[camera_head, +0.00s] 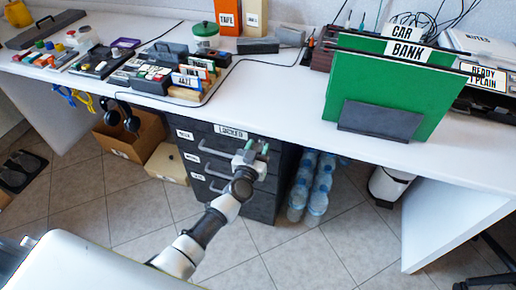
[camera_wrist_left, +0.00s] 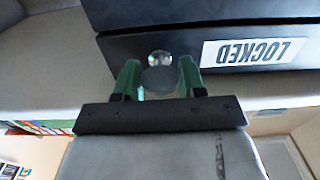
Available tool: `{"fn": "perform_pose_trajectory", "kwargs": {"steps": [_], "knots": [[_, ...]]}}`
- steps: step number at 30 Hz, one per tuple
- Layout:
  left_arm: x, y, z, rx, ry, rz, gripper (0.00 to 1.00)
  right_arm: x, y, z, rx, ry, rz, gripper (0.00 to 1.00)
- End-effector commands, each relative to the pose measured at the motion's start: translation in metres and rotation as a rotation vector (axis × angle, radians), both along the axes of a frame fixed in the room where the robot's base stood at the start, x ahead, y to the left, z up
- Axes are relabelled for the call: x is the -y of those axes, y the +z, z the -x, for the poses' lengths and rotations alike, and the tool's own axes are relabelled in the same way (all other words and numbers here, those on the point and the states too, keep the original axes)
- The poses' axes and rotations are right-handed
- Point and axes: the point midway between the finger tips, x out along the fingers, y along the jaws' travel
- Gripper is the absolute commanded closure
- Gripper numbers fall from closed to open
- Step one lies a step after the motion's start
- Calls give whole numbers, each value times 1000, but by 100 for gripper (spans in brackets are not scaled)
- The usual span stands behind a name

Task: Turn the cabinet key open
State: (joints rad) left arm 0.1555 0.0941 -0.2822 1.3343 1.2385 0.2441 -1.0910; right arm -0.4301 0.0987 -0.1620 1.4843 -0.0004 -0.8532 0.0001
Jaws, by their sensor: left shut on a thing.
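The dark grey drawer cabinet (camera_head: 262,206) stands under the white desk. A white label reading LOCKED (camera_head: 231,132) is on its top front strip; the label shows upside down in the left wrist view (camera_wrist_left: 254,51). My left gripper (camera_head: 262,147) is at the cabinet's upper right, right of the label. In the left wrist view, its green fingers (camera_wrist_left: 158,78) are shut on a dark round key head (camera_wrist_left: 159,81). A shiny round lock (camera_wrist_left: 159,57) shows just beyond it on the cabinet front. The key's shaft is hidden. My right gripper is not in view.
Water bottles (camera_head: 319,190) stand right of the cabinet, and cardboard boxes (camera_head: 131,138) stand left of it. The desk top (camera_head: 283,82) overhangs close above my gripper. Drawer handles (camera_head: 214,152) stick out below. The tiled floor (camera_head: 300,245) in front is clear.

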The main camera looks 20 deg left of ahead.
Motion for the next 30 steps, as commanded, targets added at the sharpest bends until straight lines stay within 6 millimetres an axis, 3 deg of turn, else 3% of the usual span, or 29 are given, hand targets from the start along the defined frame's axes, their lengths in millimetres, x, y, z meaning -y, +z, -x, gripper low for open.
{"fn": "perform_pose_trajectory", "kwargs": {"steps": [11,24,30], "knots": [[1,0,0,-5,0,123,83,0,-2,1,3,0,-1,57],[0,-1,0,-19,1,517,83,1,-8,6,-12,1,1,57],[0,-1,0,-25,-1,705,83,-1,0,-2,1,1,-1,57]]}}
